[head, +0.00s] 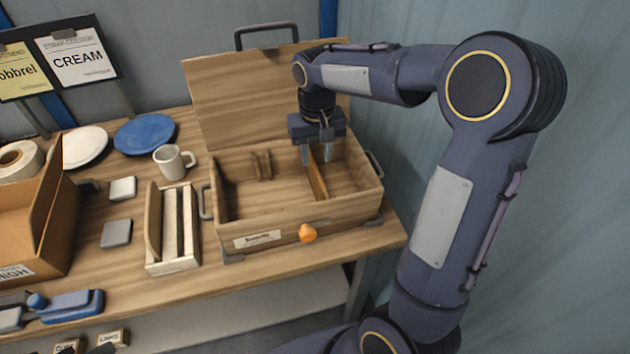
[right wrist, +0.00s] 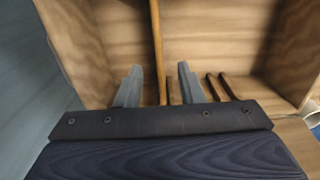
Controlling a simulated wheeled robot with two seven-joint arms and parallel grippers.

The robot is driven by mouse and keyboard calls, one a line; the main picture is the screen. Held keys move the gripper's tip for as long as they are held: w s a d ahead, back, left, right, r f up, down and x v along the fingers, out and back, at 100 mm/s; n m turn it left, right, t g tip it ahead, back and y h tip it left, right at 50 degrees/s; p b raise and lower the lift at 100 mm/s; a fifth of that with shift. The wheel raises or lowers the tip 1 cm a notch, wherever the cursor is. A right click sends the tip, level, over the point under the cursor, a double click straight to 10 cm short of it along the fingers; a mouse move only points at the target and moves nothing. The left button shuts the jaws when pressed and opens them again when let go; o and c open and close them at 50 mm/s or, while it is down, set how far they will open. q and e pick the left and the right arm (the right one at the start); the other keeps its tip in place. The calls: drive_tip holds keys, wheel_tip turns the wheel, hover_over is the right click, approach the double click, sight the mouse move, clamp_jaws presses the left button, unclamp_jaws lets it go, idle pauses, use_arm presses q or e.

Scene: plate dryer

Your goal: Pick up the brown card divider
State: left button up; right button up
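The brown card divider (head: 317,180) is a thin upright panel standing inside the wooden box (head: 285,212), right of its middle. It shows edge-on in the right wrist view (right wrist: 157,45). My right gripper (head: 316,158) reaches down into the box from above, with one finger on each side of the divider. In the right wrist view its fingers (right wrist: 157,80) are apart, with a visible gap on both sides of the divider. The divider's lower part is hard to make out. My left gripper is not in view.
The box's lid (head: 240,95) stands open at the back. Short slot posts (head: 261,165) stand on the box's left inner side. Left of it are a slotted wooden holder (head: 153,225), a white mug (head: 170,162), a blue plate (head: 145,133) and a brown carton (head: 50,205).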

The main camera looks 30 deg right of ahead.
sight(316, 169)
wheel_tip(316, 169, down, 8)
drive_tip(key=shift+w+r+p, duration=0.1)
drive_tip(key=shift+w+p, duration=0.05)
drive_tip(key=shift+p, duration=0.45)
clamp_jaws()
